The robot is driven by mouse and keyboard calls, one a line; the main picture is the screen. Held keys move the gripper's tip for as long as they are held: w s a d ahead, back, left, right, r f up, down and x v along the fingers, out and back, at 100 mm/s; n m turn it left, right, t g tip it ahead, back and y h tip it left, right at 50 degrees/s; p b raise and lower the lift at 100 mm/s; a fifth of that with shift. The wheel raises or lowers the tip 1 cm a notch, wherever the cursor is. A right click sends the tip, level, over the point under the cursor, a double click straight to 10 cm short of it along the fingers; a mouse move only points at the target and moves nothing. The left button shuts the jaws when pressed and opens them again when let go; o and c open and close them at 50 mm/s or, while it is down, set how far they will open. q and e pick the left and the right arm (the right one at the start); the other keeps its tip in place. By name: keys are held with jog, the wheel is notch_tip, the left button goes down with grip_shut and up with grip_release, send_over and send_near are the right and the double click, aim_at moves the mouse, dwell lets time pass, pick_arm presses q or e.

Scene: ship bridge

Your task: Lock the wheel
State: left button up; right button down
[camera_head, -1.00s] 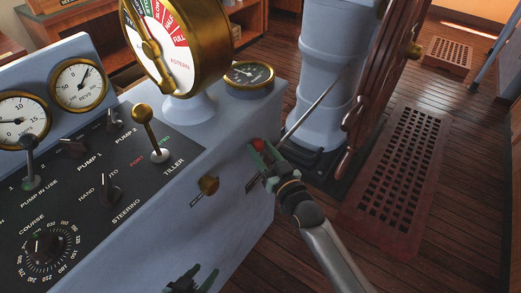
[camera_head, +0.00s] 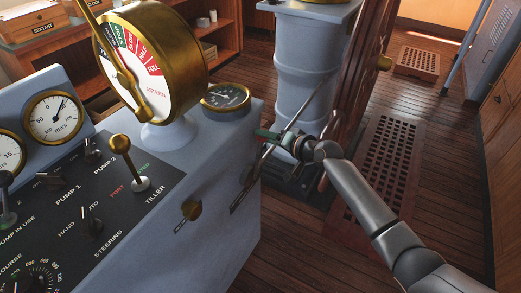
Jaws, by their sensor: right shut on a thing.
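The ship's wheel (camera_head: 353,85) is wooden, seen nearly edge-on, with a brass hub (camera_head: 384,62). It stands at the grey pedestal (camera_head: 305,65). A thin lever (camera_head: 254,170) rises from a slot on the right side of the console. My right gripper (camera_head: 268,135) is shut at the upper end of this lever, just past the console's right edge. The fingers hide the lever's tip, and its red knob is not visible. A slim metal rod also runs up beside the gripper towards the wheel; its lower end is hidden. My left gripper is out of view.
The grey console (camera_head: 220,150) fills the left, with a brass telegraph (camera_head: 155,60), gauges and a brass tiller lever (camera_head: 128,160). A brass knob (camera_head: 191,210) sits on its side. A floor grating (camera_head: 385,165) lies right of the wheel. My right arm crosses the lower right.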

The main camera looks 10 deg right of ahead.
pick_arm(q)
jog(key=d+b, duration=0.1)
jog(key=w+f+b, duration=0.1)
jog(key=b, duration=0.1)
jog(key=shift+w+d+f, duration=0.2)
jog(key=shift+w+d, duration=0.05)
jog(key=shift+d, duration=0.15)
pick_arm(e)
jog(key=w+d, duration=0.1)
jog(key=w+d+f+m+g, duration=0.1)
jog(key=shift+w+f+m, duration=0.2)
jog(key=shift+w+m, duration=0.1)
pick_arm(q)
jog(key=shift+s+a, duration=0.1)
pick_arm(e)
jog(key=shift+c, duration=1.9)
grip_release()
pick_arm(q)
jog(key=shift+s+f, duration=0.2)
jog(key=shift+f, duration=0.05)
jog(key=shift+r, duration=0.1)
